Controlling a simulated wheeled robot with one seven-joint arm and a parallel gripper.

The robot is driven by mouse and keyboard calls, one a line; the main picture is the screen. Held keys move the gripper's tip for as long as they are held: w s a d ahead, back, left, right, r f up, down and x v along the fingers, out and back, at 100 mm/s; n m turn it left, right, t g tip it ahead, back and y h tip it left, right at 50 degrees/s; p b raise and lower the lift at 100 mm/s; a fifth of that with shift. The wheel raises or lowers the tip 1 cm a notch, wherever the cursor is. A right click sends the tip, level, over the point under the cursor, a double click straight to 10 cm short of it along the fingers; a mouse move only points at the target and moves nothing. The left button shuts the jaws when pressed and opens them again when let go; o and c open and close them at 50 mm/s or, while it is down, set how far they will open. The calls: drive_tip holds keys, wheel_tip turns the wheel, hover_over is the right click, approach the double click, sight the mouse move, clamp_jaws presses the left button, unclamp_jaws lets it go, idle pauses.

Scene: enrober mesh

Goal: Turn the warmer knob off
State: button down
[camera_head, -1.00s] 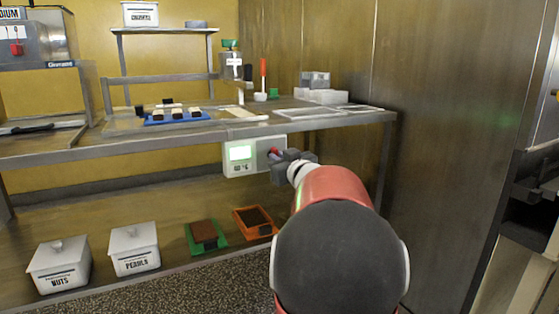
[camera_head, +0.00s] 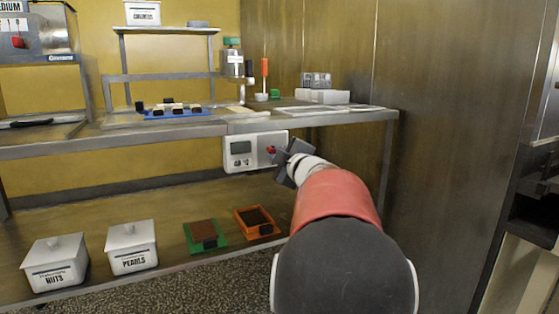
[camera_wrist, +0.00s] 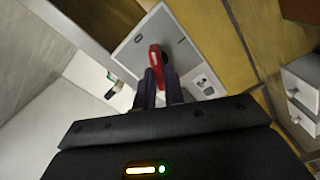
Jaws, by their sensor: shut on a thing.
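The warmer's white control box (camera_head: 255,160) hangs under the front edge of the steel table. Its small display (camera_head: 241,147) is grey and unlit. The red knob (camera_head: 270,149) is on the right part of the box. It also shows in the wrist view as a red bar (camera_wrist: 155,56) on the pale panel (camera_wrist: 180,50). My gripper (camera_head: 277,153) reaches the knob from the right and is rolled at a slant. In the wrist view my gripper's fingers (camera_wrist: 160,84) are shut on the knob, hiding its lower part.
The steel table's edge (camera_head: 120,142) runs just above the box. On the lower shelf stand a nuts box (camera_head: 56,262), a pearls box (camera_head: 131,248), a green tray (camera_head: 221,238) and an orange tray (camera_head: 274,229). A metal wall (camera_head: 450,130) rises at the right.

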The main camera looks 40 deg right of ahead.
drive_tip(key=n+b, duration=0.1)
drive_tip(key=n, duration=0.3)
drive_tip(key=n+b, duration=0.1)
drive_tip(key=shift+f+n+b, duration=0.25)
drive_tip(key=shift+n+b, duration=0.05)
drive_tip(key=shift+n, duration=0.1)
idle(0.4)
drive_tip(key=c, duration=1.5)
unclamp_jaws()
drive_tip(key=v, duration=0.7)
drive_tip(key=shift+s+a, duration=0.15)
drive_tip(key=shift+s, duration=0.25)
drive_tip(key=shift+r+p, duration=0.15)
drive_tip(key=shift+p, duration=0.15)
